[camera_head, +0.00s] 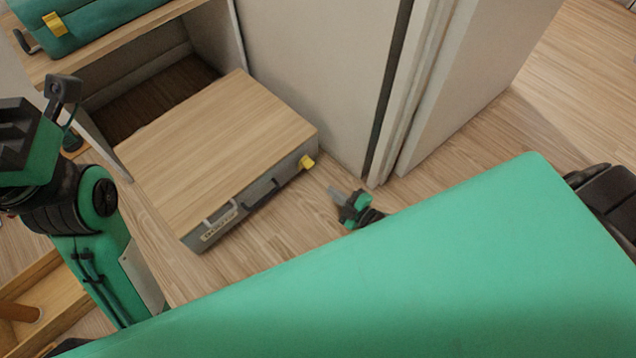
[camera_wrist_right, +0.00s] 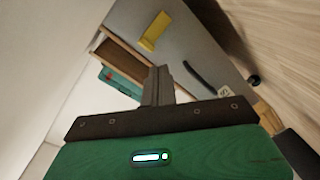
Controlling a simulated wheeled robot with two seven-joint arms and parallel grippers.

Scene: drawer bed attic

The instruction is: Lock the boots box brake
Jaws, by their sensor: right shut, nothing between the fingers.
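The boots box (camera_head: 215,150) is a low box with a wooden top and a grey front, standing on the floor partly out of the opening under the shelf. Its front has a label (camera_head: 219,225) and a dark handle (camera_head: 262,196). A yellow lever (camera_head: 306,162) sticks out near the front's right end; it also shows in the right wrist view (camera_wrist_right: 154,31). My right gripper (camera_head: 337,194) is shut and empty, low in front of the lever and apart from it. My left gripper's hand (camera_head: 28,150) is at the left edge; its fingers cannot be made out.
A white cabinet panel (camera_head: 320,75) stands right behind the box. A green case (camera_head: 85,22) with a yellow latch lies on the shelf above left. A wooden tray (camera_head: 35,290) is at lower left. Wooden floor (camera_head: 560,110) is open at the right.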

